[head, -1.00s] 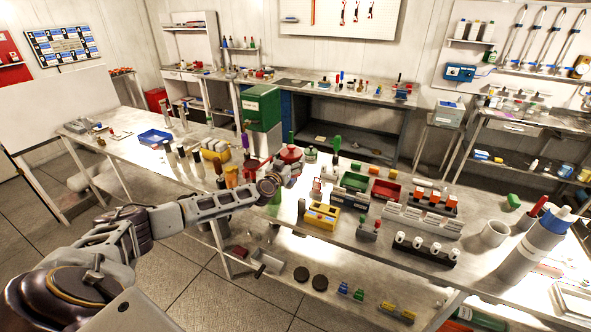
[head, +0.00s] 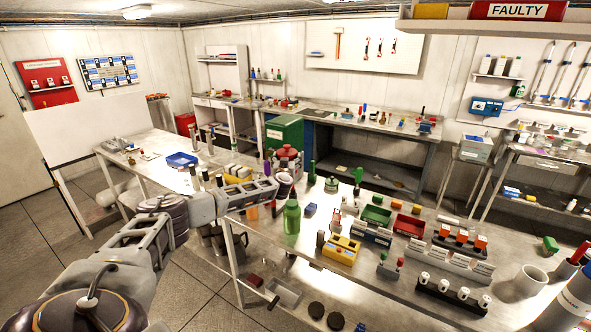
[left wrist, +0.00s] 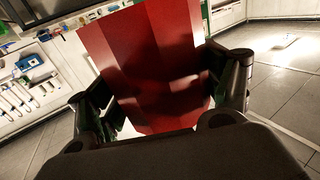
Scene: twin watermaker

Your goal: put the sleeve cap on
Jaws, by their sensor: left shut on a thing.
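My left gripper (left wrist: 160,95) is shut on a red, flat-sided piece (left wrist: 150,55), which fills the middle of the left wrist view between the two dark fingers. It may be the sleeve cap; I cannot tell for sure. In the head view my left arm reaches over the bench from the left, and red (head: 288,153) shows at its far end. The fingertips are hard to make out there. A green bottle (head: 291,217) stands near the bench's front edge, just below and right of the arm. My right gripper is not in view.
The bench (head: 330,205) is crowded. A yellow block (head: 342,249), a green tray (head: 377,215), a red tray (head: 408,224) and a black rack of white cups (head: 452,297) stand to the right. A blue tray (head: 182,159) lies at the back left.

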